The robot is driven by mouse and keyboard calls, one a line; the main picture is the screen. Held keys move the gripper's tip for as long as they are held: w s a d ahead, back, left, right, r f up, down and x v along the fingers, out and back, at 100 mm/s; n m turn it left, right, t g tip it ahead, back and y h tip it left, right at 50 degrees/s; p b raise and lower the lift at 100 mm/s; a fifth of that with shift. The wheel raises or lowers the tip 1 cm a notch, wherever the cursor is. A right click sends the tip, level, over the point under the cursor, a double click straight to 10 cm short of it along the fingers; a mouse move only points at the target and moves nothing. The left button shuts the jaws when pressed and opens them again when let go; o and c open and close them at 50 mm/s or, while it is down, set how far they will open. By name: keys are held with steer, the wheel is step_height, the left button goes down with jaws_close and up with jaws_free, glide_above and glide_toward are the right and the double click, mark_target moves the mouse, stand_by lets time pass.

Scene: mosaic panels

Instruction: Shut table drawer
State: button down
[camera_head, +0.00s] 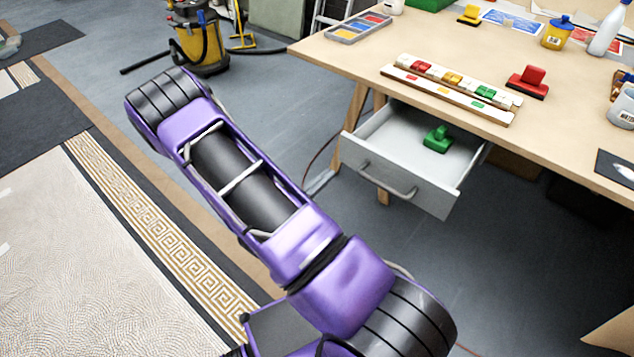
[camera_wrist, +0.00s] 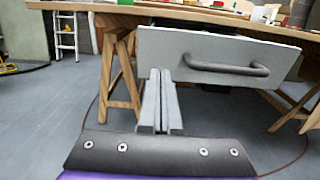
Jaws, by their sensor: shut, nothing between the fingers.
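The grey table drawer (camera_head: 405,178) stands pulled out under the wooden table (camera_head: 420,50) in the head view. A green block-like piece (camera_head: 437,139) lies inside it. Its front panel and bar handle (camera_head: 389,181) face me; the front (camera_wrist: 190,45) and handle (camera_wrist: 228,69) also show in the wrist view. My gripper (camera_wrist: 159,75) is shut and empty, its fingertips in front of the lower left part of the drawer front, left of the handle. I cannot tell whether they touch it. In the head view my gripper is out of sight.
On the table are a rack with red, yellow and green pieces (camera_head: 450,88), a red stamp-like block (camera_head: 528,82), a parts tray (camera_head: 358,27) and bottles. Wooden trestle legs (camera_wrist: 120,70) stand left of the drawer. A yellow vacuum (camera_head: 200,40) stands farther back. Floor before the drawer looks clear.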

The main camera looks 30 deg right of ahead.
mark_target(352, 153)
steer(key=x, duration=0.8)
steer(key=shift+d, duration=0.1)
steer(key=shift+w, duration=0.1)
